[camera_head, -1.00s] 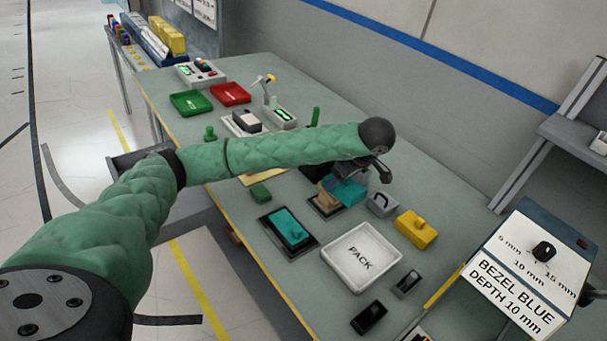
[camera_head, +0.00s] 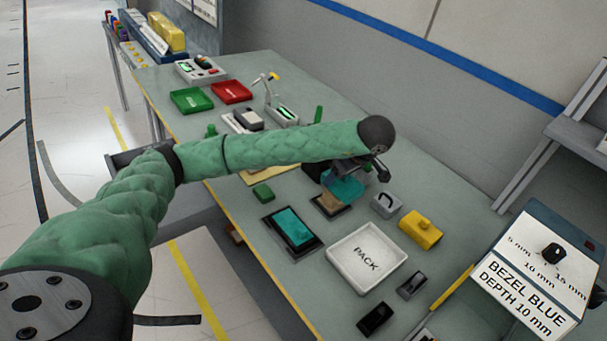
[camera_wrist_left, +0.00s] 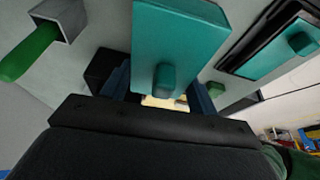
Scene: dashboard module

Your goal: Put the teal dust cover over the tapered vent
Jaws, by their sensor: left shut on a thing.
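The teal dust cover (camera_head: 345,187) hangs below my left gripper (camera_head: 368,172) in the head view. It overlaps the back of the tan tapered vent (camera_head: 329,205), which stands on a dark base; I cannot tell whether they touch. In the left wrist view, the cover (camera_wrist_left: 180,38) shows as a flat teal plate with a small knob. My left gripper (camera_wrist_left: 162,92) is shut on that knob. The cover hides part of the vent. My right gripper is not in view.
A teal panel in a dark frame (camera_head: 292,229) lies left of the white PACK tray (camera_head: 345,272). A grey block with a handle (camera_head: 386,205) and a yellow block (camera_head: 421,231) stand to the right. A small green block (camera_head: 263,193) lies left of the vent.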

